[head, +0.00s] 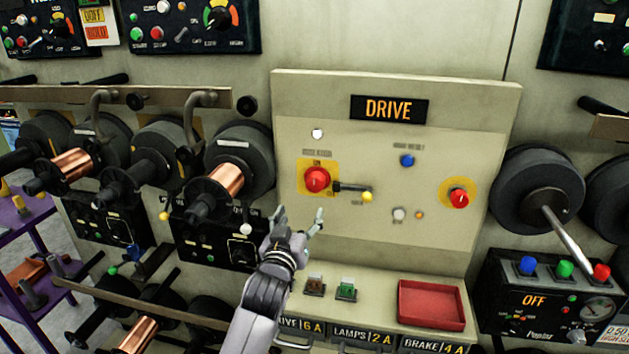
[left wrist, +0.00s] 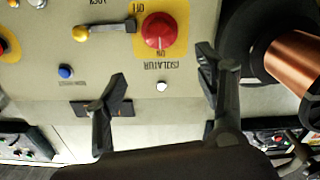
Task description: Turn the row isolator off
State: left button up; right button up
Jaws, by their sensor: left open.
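The row isolator (head: 317,179) is a round red knob on a yellow plate, on the left half of the cream DRIVE panel (head: 440,225). It also shows in the left wrist view (left wrist: 158,32), upside down, where its pale mark points toward ON. A dark lever with a yellow tip (head: 367,196) reaches sideways from beside the knob. My left gripper (head: 299,217) is open and empty, below and slightly left of the knob. In the left wrist view its fingers (left wrist: 160,90) stand apart, with the knob beyond the gap, not touched. My right gripper is not in view.
A second red knob (head: 459,198) and a blue button (head: 407,160) are on the panel's right. Copper spools (head: 228,178) and dark reels project at left; another reel (head: 538,188) is at right. A ledge below carries two switches and a red tray (head: 431,304).

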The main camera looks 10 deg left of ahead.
aim_at(314, 185)
pick_arm(q)
jog(key=w+p, duration=0.2)
jog(key=w, duration=1.2)
jog(key=shift+w+p, duration=0.15)
jog(key=shift+p, duration=0.15)
jog(key=shift+w+f, duration=0.1)
jog(key=shift+w, duration=0.7)
jog(key=c, duration=1.2)
jog(key=shift+o, duration=0.2)
